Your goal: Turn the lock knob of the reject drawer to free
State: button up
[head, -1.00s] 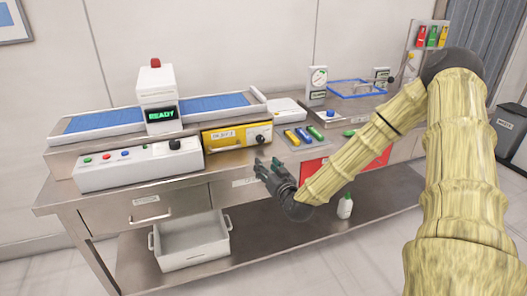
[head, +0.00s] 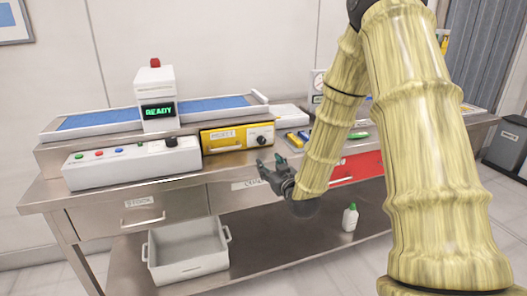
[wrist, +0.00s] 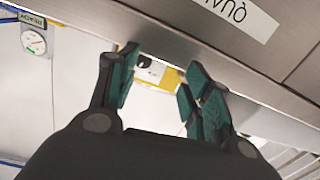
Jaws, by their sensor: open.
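The yellow reject drawer (head: 222,140) with a "REJECT" label is set in the raised unit at the back of the bench. Its black lock knob (head: 261,140) is on the right of the yellow front. My gripper (head: 268,166) is open and empty, in front of the bench and below the knob in the picture, apart from it. In the wrist view, which is upside down, the yellow front (wrist: 158,80) and the dark knob (wrist: 143,62) show small between the open fingers of my gripper (wrist: 162,68). The knob's exact setting is too small to tell.
A white control box (head: 130,168) with buttons and a black knob stands left of the drawer. Coloured vials (head: 297,143) lie to the right. A grey bin (head: 188,268) and a green-capped bottle (head: 350,218) are on the lower shelf. The bench edge is close to my gripper.

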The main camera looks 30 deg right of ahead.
aim_at(263, 142)
jog(key=shift+n+h, duration=0.3)
jog(key=shift+h, duration=0.2)
jog(key=w+d+r, duration=0.1)
jog(key=w, duration=0.2)
jog(key=w+d+b, duration=0.1)
jog(key=w, duration=0.2)
jog(key=w+d+r+b, duration=0.1)
jog(key=w+d, duration=0.1)
jog(key=w, duration=0.2)
jog(key=shift+w+r, duration=0.1)
jog(key=shift+r, duration=0.25)
jog(key=shift+c, duration=0.2)
jog(key=c, duration=1)
